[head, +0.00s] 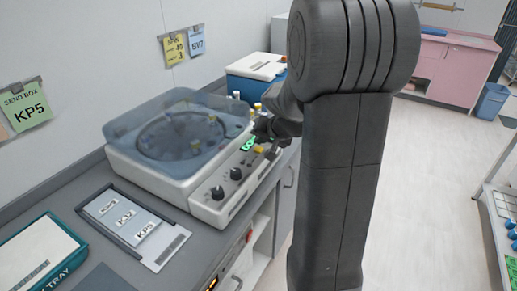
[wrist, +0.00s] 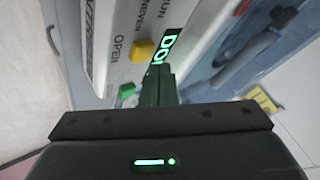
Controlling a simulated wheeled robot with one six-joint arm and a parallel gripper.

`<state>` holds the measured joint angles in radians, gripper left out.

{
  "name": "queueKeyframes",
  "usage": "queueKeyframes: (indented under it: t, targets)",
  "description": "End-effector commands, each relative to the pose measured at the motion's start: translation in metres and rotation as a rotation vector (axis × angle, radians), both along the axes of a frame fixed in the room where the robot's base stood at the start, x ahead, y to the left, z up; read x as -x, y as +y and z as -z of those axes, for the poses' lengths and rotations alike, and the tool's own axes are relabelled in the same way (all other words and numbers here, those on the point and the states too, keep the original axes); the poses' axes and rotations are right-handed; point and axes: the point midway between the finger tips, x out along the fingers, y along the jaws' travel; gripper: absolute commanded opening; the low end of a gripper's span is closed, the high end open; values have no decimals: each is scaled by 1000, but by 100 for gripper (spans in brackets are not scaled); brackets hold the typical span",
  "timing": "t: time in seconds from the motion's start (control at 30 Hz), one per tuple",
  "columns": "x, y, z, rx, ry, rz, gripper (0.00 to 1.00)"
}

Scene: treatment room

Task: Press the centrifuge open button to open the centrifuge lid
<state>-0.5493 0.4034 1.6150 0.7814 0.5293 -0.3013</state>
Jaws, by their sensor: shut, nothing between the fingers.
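The centrifuge (head: 150,176) stands on the grey counter, its translucent blue lid (head: 120,125) down over the rotor and tubes. Its front panel has dark knobs, a lit green display (head: 248,144) and a yellow button (head: 259,150). In the wrist view the yellow button (wrist: 143,50) sits beside the printed word OPEN, next to the green display (wrist: 167,47), which is partly hidden. My gripper (wrist: 158,80) is shut and empty, with its tips over the panel near the display, to the right of and below the button. Whether the tips touch the panel cannot be told.
A blue box with a white lid (head: 257,66) stands behind the centrifuge. A tray with label cards (head: 136,222) and a teal-edged box (head: 38,258) lie on the counter in front. Several small capped tubes stand close by the panel's far end. The floor at right is open.

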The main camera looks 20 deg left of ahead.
Motion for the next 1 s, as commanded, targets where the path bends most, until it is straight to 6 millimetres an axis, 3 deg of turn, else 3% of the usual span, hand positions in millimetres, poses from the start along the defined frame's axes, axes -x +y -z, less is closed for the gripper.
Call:
queueKeyframes:
  t: [1.0]
  targets:
    - [0,0,8,0,0,0,0]
